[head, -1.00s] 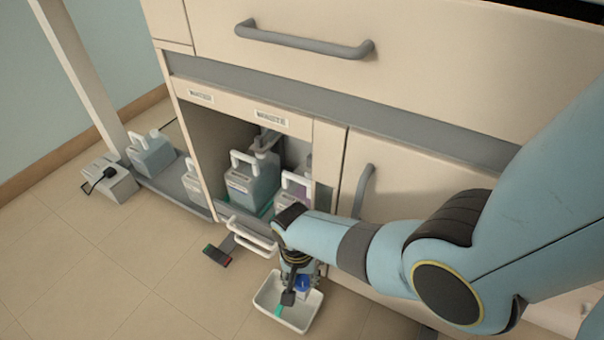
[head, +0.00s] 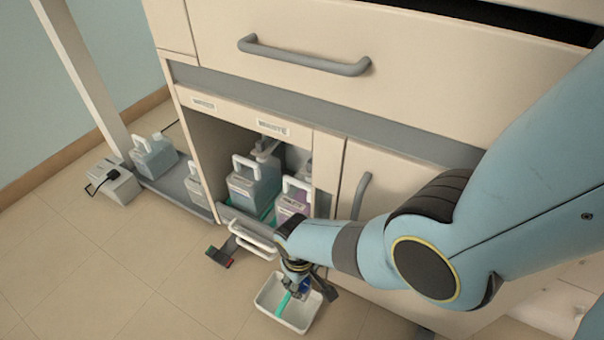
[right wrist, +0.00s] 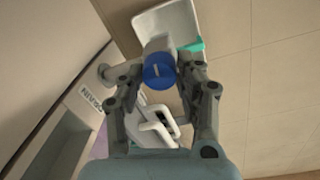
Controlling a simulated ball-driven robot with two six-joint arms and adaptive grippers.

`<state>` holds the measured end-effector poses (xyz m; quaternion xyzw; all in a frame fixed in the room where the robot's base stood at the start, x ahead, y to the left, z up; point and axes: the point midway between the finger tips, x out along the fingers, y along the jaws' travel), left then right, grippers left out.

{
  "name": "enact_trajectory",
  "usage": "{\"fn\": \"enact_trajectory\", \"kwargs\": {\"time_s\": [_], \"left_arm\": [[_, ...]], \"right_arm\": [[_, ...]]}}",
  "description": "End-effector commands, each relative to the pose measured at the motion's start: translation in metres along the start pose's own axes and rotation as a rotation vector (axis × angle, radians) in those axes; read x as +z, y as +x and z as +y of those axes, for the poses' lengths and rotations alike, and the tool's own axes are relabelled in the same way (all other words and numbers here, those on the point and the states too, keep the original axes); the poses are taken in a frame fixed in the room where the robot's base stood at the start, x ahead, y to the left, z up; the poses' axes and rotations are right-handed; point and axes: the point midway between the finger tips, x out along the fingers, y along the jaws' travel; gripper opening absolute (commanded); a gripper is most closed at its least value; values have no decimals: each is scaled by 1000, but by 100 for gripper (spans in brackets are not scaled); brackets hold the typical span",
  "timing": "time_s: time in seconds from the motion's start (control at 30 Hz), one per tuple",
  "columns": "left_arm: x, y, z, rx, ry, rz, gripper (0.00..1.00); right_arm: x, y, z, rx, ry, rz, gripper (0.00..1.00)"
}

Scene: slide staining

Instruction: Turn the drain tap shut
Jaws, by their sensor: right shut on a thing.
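The drain tap shows in the right wrist view as a blue round knob (right wrist: 159,72) with a pale mark, on a pale body. It lies between the fingers of my right gripper (right wrist: 162,68), which is shut on it. In the head view my right gripper (head: 297,286) points down low in front of the cabinet, and a bit of the blue knob (head: 305,284) shows beside it. My wrist and fingers hide most of the tap there. My left gripper is not in view.
A white tray (head: 262,302) with a teal strip stands on the floor below the gripper. The open cabinet bay holds a grey-blue can (head: 250,188) and a purple-labelled can (head: 293,201). A white handle (head: 252,240) juts out left of my wrist.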

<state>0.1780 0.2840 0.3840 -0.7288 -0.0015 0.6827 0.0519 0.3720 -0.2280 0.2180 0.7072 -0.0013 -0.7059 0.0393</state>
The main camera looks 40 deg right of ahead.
Motion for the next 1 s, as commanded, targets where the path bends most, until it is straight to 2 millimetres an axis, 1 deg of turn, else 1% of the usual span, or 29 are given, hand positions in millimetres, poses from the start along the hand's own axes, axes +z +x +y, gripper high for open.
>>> {"fn": "enact_trajectory", "kwargs": {"time_s": [0.3, 0.87, 0.9, 1.0], "left_arm": [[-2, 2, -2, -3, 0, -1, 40], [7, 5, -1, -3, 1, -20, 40], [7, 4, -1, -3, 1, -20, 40], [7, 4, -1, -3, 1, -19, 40]], "right_arm": [[0, 0, -1, -1, -128, 8, 3], [1, 0, -1, -1, -158, 8, 3], [1, 0, -1, -1, -158, 8, 38], [1, 0, -1, -1, -158, 8, 51]]}}
